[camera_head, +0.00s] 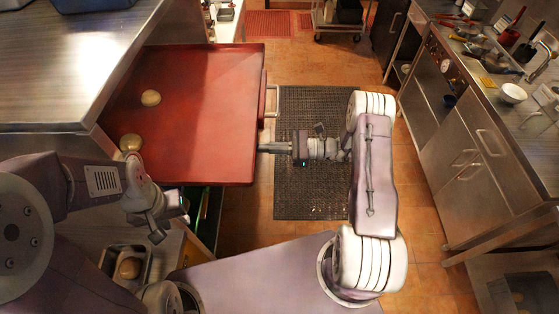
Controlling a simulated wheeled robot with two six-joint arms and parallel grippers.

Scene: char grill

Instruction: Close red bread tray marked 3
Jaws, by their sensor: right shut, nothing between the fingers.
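A large red tray (205,95) is pulled out from under the steel counter at the left. Two round buns lie on it, one bun (151,98) near the middle of its left part and one bun (131,143) near the lower left edge. Its front panel faces right and carries a pale bar handle (272,101). No number 3 shows. My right gripper (262,148) is shut and empty, its tip at the tray's front edge, below the handle; contact cannot be told. My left gripper (158,230) is below the tray, its fingers hard to make out.
A steel counter (70,60) covers the tray's left side. A small metal pan with a bun (130,268) sits at the lower left. A dark floor mat (310,110) lies right of the tray. Steel cabinets (470,140) stand at the right, with open floor between.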

